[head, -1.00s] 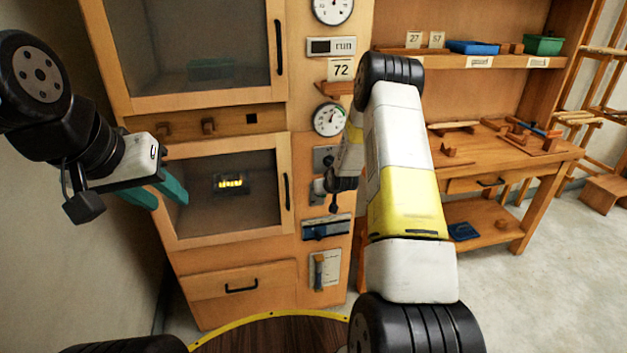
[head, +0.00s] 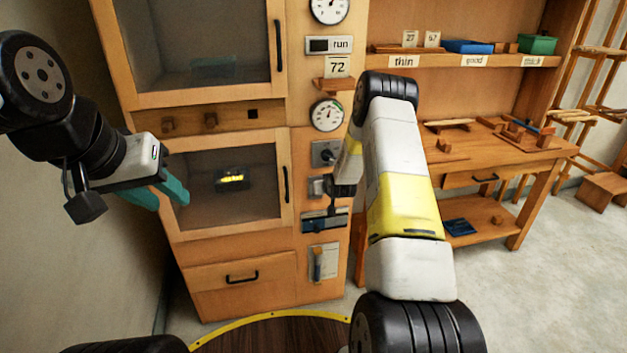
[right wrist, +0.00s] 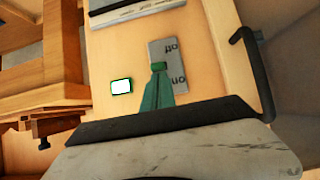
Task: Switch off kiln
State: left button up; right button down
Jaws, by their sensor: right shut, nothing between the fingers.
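The kiln is a wooden cabinet (head: 270,258) with a glazed lower door (head: 258,155); a small yellow glow (head: 232,179) shows behind its glass. A grey switch plate (head: 317,188) sits right of the door handle; in the right wrist view the plate (right wrist: 168,48) shows upside-down "off" and "on" lettering. My right gripper (right wrist: 158,68) is shut and empty, its green tips over the plate between the two words. I cannot tell whether they touch it, and they hide the plate's middle. My left gripper (head: 160,194) is open and empty, in front of the lower door's left side.
Above the plate are a knob plate (head: 325,153), a dial (head: 327,115) and a "run" display (head: 330,45). A blue-grey holder (head: 322,222) is below. The door handle (right wrist: 256,70) stands out beside the plate. A wooden workbench (head: 478,160) is at right.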

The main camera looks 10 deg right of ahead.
jog(key=shift+s+f+t, duration=0.5)
jog(key=shift+f+t, duration=0.1)
jog(key=shift+f, duration=0.2)
jog(key=shift+r, duration=0.1)
jog(key=shift+r, duration=0.65)
